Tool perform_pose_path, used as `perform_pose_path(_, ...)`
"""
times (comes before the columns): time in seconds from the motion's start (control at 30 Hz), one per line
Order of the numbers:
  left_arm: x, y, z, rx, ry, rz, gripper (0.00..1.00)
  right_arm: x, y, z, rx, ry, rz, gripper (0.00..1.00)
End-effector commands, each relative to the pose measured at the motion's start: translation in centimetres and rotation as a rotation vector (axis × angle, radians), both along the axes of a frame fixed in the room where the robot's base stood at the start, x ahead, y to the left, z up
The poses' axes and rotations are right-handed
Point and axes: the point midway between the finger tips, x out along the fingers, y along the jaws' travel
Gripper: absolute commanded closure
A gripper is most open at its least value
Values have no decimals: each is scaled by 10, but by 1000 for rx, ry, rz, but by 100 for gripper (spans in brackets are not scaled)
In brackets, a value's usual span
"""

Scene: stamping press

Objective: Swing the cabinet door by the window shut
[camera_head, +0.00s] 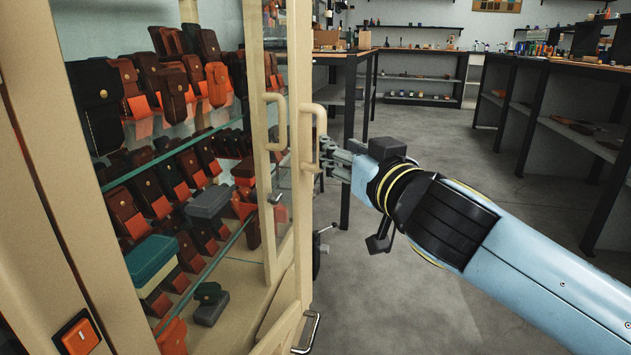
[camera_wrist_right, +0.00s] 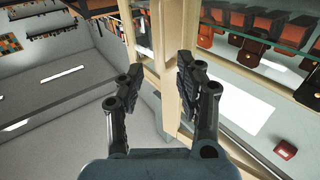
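A tall beige cabinet (camera_head: 95,230) with glass panes and glass shelves fills the left of the head view. Narrow beige door frames (camera_head: 258,90) stand at its right side, seen at a steep angle, with two beige loop handles, a nearer-left one (camera_head: 281,122) and a right one (camera_head: 321,135). How far the door stands open is hard to tell. My right gripper (camera_head: 328,158) is beside the right handle. In the right wrist view its fingers (camera_wrist_right: 160,82) are apart, with a beige upright (camera_wrist_right: 170,65) showing between them; contact is unclear. My left gripper is out of view.
Shelves hold several brown and orange leather cases (camera_head: 100,100), a teal box (camera_head: 150,262) and a grey box (camera_head: 208,203). A metal handle (camera_head: 308,333) sticks out low on the cabinet. Workbenches (camera_head: 570,70) stand at the back and right. Grey floor (camera_head: 400,300) is clear between.

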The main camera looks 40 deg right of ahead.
Motion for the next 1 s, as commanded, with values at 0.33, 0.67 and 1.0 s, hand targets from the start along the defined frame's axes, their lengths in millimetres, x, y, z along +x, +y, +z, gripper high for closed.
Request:
perform_pose_path(0.33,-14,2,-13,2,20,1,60,23,-6,-9,-4,7,1,64)
perform_pose_path(0.67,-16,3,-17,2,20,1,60,71,-18,-11,-5,8,1,64)
perform_pose_path(1.0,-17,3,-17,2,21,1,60,80,-20,-12,-5,12,1,98)
